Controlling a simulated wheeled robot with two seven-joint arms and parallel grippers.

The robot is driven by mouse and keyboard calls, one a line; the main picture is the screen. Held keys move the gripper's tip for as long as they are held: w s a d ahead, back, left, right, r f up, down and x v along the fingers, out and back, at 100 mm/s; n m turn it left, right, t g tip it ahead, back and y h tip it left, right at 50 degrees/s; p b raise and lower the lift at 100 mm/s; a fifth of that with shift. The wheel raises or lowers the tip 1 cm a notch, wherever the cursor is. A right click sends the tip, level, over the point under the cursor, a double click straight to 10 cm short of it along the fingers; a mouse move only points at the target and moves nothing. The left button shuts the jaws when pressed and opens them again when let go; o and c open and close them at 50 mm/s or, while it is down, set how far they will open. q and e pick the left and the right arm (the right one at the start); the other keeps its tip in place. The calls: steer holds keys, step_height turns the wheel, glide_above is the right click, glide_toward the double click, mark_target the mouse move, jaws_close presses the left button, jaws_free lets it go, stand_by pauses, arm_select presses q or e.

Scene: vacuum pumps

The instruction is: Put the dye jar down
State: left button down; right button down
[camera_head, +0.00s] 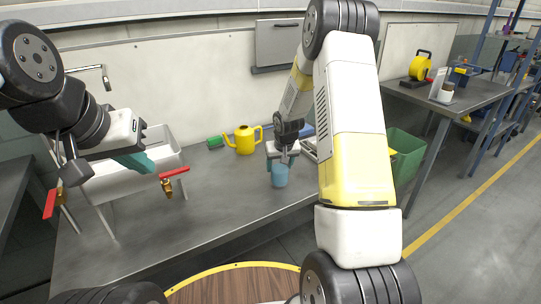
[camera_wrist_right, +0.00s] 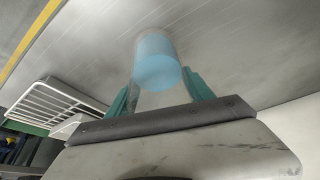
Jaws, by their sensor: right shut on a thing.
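My left gripper (camera_head: 138,163) hangs at the left, beside the sink, away from the jar. Its teal fingers overlap from this side, so their gap is hidden.
A yellow watering can (camera_head: 243,140) and a green sponge (camera_head: 215,142) stand at the back of the bench. A white sink (camera_head: 120,180) with red-handled taps is at the left. A green bin (camera_head: 408,150) stands at the right. The bench (camera_head: 215,205) is clear left of the jar.

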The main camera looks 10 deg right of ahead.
steer(key=shift+f, duration=0.25)
stand_by(0.4)
steer(key=shift+c, duration=1.5)
jaws_free()
steer(key=v, duration=0.7)
steer(key=shift+r, duration=0.35)
steer(key=shift+s, duration=0.15)
jaws_close()
steer(key=shift+s+f, duration=0.1)
